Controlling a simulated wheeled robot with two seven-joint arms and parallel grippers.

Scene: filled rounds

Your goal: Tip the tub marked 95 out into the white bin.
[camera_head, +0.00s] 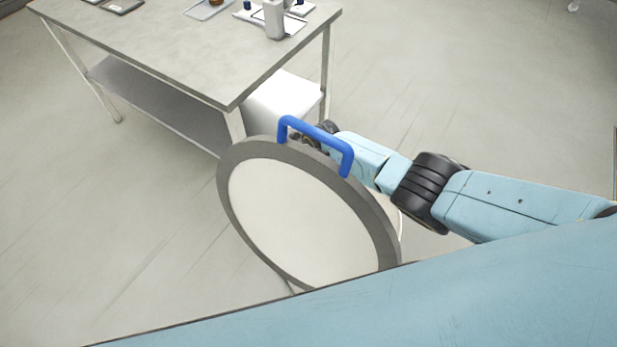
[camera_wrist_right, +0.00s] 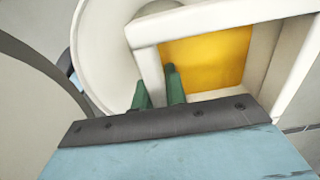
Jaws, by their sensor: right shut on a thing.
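My right gripper (camera_wrist_right: 160,88) is shut on a white bar or rim of a white box-like thing (camera_wrist_right: 180,25) with a yellow panel or inside (camera_wrist_right: 208,60). No number shows, so I cannot tell whether it is the tub marked 95. In the head view the right gripper is mostly hidden behind a tilted round lid-like disc (camera_head: 300,212) with a grey rim and a blue handle (camera_head: 318,137). A white round wall (camera_wrist_right: 103,45) lies beside the held thing in the wrist view; I cannot tell whether it is the white bin. My left gripper is out of view.
A grey table (camera_head: 190,55) stands at the upper left, with trays and a pale bottle (camera_head: 273,20). A white boxy shape (camera_head: 285,97) shows by its right legs, near my right gripper.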

